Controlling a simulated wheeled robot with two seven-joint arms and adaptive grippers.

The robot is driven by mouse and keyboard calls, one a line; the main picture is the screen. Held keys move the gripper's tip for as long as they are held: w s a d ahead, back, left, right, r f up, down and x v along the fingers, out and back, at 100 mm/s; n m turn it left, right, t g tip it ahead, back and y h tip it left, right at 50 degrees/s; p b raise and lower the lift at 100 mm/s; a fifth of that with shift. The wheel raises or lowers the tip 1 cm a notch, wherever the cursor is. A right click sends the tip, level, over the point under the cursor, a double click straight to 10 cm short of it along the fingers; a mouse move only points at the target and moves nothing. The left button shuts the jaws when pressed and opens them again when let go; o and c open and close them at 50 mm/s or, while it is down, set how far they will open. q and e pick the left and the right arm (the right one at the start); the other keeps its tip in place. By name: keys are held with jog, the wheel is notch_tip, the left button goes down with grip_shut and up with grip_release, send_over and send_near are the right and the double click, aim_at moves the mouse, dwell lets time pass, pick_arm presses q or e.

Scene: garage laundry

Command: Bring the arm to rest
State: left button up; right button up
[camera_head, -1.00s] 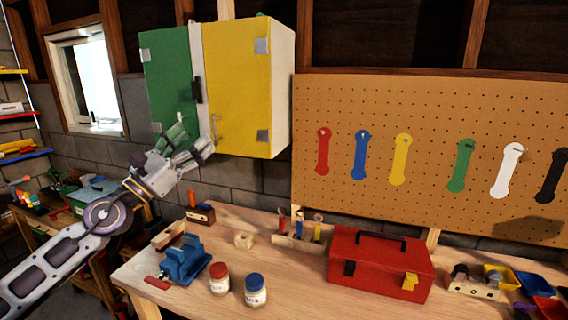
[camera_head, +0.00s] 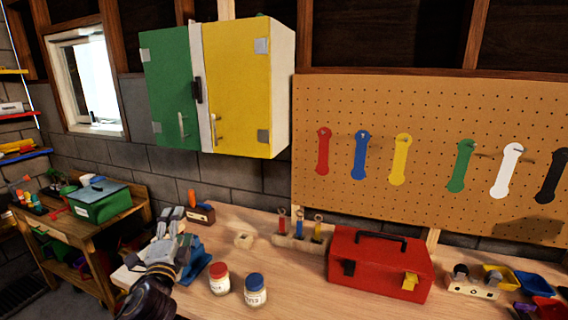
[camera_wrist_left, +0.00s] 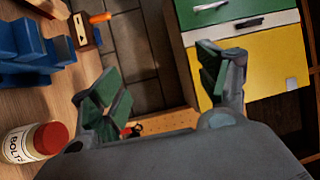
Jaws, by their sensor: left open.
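My left gripper (camera_head: 180,226) is low at the left end of the workbench in the head view, in front of the blue vise (camera_head: 197,262) and partly covering it. In the left wrist view its two green-padded fingers (camera_wrist_left: 165,85) are spread apart with nothing between them. The wall cabinet, with a green door (camera_head: 168,90) and a yellow door (camera_head: 238,85), hangs above and behind, clear of the gripper. Both doors look shut. My right gripper is not in view.
On the workbench (camera_head: 300,285) stand a red-lidded jar (camera_head: 219,279), a blue-lidded jar (camera_head: 255,290), a red toolbox (camera_head: 380,265) and a rack of screwdrivers (camera_head: 300,240). A green box (camera_head: 100,203) sits on a side table at left. A pegboard (camera_head: 430,110) hangs behind.

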pick_arm(q)
jog(key=s+f+n+g, duration=0.5)
jog(key=f+n, duration=0.1)
jog(key=f, duration=0.7)
jog(key=s+d+f+n+g+h, duration=0.1)
jog(key=s+d+f+n+g, duration=0.2)
jog(key=s+f, duration=0.4)
jog(key=s+d+f+n+g+h, duration=0.1)
jog(key=s+f+n+g, duration=0.1)
jog(key=s+f+g, duration=0.45)
jog(key=s+d+f+n+g+h, duration=0.1)
jog(key=s+d+f+n, duration=0.15)
jog(key=s+f, duration=0.45)
jog(key=s+f+g, duration=0.1)
jog(key=s+f, duration=0.2)
jog(key=f, duration=1.3)
jog(key=s+f+g, duration=0.1)
jog(key=s+f, duration=0.1)
jog(key=f, duration=1.3)
jog(key=s+a+f, duration=0.2)
jog(key=s+f, duration=0.7)
jog(key=s, duration=0.2)
jog(key=s+a+f, duration=0.2)
jog(key=s+f, duration=0.8)
jog(key=s, duration=0.1)
jog(key=shift+a+f+g, duration=0.15)
jog(key=shift+a+g, duration=0.1)
jog(key=shift+g, duration=0.1)
jog(key=shift+m, duration=0.25)
